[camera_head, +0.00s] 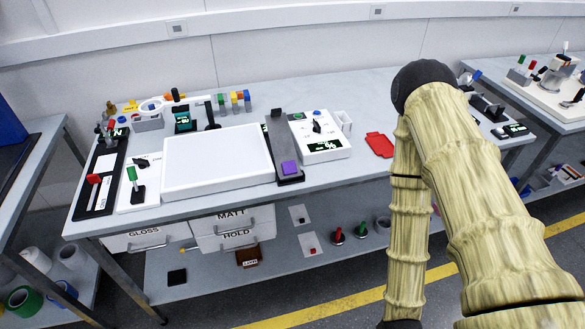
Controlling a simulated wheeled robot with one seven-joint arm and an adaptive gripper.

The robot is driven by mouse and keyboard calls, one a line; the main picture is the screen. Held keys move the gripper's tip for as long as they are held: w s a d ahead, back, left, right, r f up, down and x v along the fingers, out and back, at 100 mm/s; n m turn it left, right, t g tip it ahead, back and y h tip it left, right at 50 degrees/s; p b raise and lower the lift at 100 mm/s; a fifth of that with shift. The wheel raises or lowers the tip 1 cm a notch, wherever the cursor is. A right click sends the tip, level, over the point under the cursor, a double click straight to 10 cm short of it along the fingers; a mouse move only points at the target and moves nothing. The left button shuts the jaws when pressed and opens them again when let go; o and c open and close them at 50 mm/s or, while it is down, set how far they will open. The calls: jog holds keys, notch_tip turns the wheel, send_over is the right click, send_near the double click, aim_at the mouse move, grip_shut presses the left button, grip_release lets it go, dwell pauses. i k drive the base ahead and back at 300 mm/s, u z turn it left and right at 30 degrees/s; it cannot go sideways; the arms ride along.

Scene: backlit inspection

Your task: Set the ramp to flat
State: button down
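A long narrow grey ramp (281,143) stands on the workbench, just right of the large white panel. It has a dark base and a dark piece at its far end. A purple block (289,168) sits on its near end. The ramp appears to slope down toward the front edge, but its exact angle is hard to tell. Right beside it is a white control box (320,151) with a black knob (316,127), a blue button and a green-lit display too small to read surely. My arm bends down at right; my gripper is out of view below the picture.
The white panel (218,158) fills the bench's middle. Small switches and coloured pieces crowd its left and back. A red plate (380,145) lies right of the control box. Drawers and a lower shelf (300,262) are under the bench. My arm hides part of the right side.

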aim_at(282, 143)
jog(key=k, duration=0.5)
jog(key=u, duration=1.85)
jog(key=i, duration=1.35)
jog(key=z, duration=2.35)
